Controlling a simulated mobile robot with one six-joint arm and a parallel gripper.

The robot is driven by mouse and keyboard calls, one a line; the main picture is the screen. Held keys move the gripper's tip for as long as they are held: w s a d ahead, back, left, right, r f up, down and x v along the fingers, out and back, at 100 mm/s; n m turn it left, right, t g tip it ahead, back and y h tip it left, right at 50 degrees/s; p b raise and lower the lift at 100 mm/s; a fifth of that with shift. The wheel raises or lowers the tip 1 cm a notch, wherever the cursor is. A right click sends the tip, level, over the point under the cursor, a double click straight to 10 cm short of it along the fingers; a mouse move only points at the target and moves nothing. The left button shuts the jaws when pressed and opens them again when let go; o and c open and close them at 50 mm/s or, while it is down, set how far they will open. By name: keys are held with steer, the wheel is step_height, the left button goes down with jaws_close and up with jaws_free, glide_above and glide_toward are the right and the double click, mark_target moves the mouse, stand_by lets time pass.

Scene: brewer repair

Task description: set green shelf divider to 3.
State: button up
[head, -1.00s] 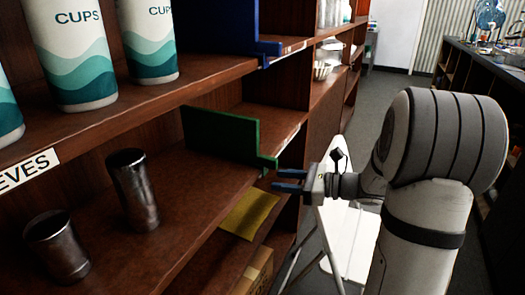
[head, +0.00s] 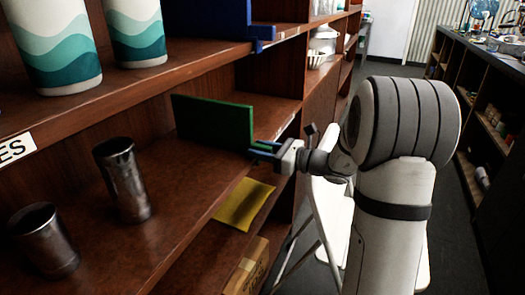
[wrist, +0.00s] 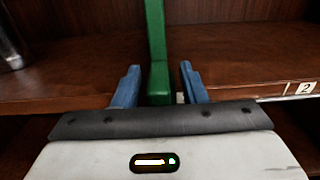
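The green shelf divider (head: 214,122) stands upright on the middle shelf, and its front tab reaches the shelf's front edge. In the wrist view the green divider (wrist: 157,45) runs back between my two blue fingers. My gripper (head: 263,151) is at the front tab, and it is open in the wrist view (wrist: 159,84), with a finger on each side and a small gap on both sides. A label reading 2 (wrist: 305,88) is on the shelf edge to the right of the divider. No label reading 3 is readable.
Two metal cups (head: 122,180) stand on the same shelf to the left. A blue divider (head: 210,18) and paper cups (head: 55,45) are on the shelf above. A yellow sheet (head: 243,203) and a cardboard box (head: 246,268) are below. A white folding chair (head: 330,215) stands beside my arm.

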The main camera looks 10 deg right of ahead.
steer(key=shift+c, duration=0.6)
jaws_close()
